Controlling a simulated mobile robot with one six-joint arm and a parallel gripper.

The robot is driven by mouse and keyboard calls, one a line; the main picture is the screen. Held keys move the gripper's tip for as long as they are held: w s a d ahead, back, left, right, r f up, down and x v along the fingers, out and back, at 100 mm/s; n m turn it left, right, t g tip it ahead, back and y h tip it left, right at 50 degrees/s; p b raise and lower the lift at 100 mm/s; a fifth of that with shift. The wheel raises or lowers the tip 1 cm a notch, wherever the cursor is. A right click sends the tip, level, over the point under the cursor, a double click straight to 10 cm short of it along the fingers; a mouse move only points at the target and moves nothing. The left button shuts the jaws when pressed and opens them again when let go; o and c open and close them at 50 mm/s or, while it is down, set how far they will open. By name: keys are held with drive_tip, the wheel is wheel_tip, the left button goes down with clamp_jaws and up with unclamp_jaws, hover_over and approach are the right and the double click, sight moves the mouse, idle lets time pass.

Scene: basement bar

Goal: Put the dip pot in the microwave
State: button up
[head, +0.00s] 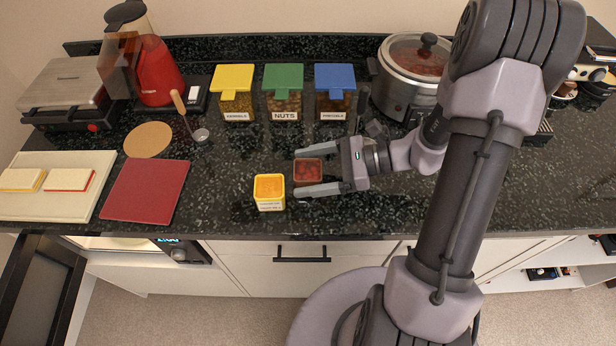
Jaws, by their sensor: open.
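Two small square pots stand side by side on the black counter; the label is too small to read, so I cannot tell which is the dip pot. One is a yellow pot (270,204) with orange contents and a white label. The other is a dark red pot (308,171) with red contents. My gripper (297,173) is open and points left, its fingers either side of the red pot; contact is unclear. The yellow pot is just beyond the lower fingertip. The microwave (182,251) is under the counter at lower left, its dark door (38,292) swung open and its lit interior partly hidden.
Yellow-, green- and blue-lidded jars (284,92) stand behind the pots. A slow cooker (408,75) is at back right.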

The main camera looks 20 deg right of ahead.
clamp_jaws()
